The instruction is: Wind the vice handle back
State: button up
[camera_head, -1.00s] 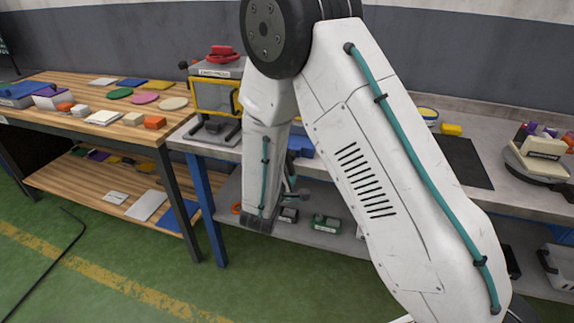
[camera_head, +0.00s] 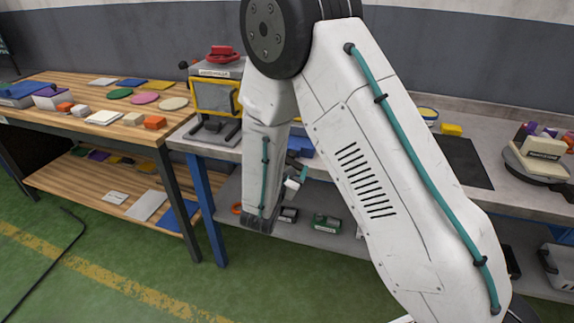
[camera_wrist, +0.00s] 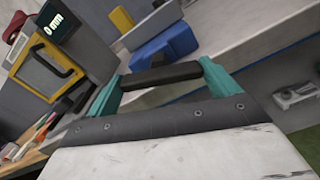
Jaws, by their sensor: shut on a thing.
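The blue vice (camera_head: 302,147) sits at the front edge of the grey bench, partly behind my arm. In the wrist view the vice (camera_wrist: 163,44) is just beyond my gripper. My gripper (camera_wrist: 160,84) has teal fingers and is shut on the dark vice handle (camera_wrist: 161,75), a short bar lying across between the fingertips.
A machine with a yellow-framed door (camera_head: 215,97) and red top stands left of the vice; its display (camera_wrist: 54,22) reads "0 mm". A wooden table (camera_head: 75,110) holds coloured discs and blocks. The lower shelf (camera_head: 335,205) holds a green box (camera_head: 327,222).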

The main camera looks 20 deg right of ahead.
jog(key=n, duration=0.3)
jog(key=shift+f+n, duration=0.1)
jog(key=shift+n, duration=0.4)
jog(key=o, duration=0.8)
jog(key=shift+c, duration=0.2)
jog(key=v, duration=0.7)
jog(key=shift+s+a, duration=0.2)
jog(key=shift+s, duration=0.15)
